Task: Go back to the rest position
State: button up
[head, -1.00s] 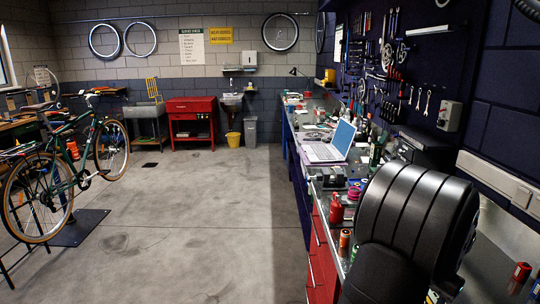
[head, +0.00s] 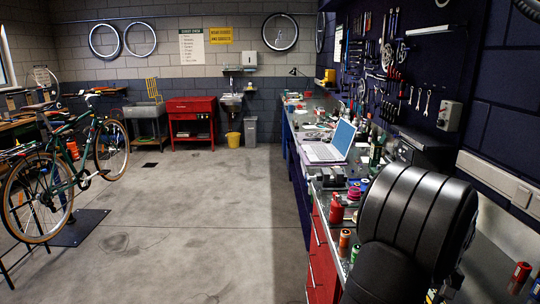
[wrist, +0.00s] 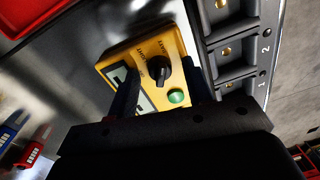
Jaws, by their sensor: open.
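My gripper (wrist: 163,78) shows in the wrist view with its two dark fingers apart. A yellow box (wrist: 112,68) with a black knob, a small display and a green button lies beyond and partly between the fingers. The fingers hide parts of it, and I cannot tell whether they touch it. In the head view my black arm fills the right foreground, and the gripper itself is not visible there.
In the wrist view a grey tray (wrist: 234,72) with numbered compartments lies right of the yellow box; blue and red items lie lower left. In the head view the bench holds an open laptop (head: 330,145) and a red bottle (head: 337,208).

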jog(key=shift+n, duration=0.9)
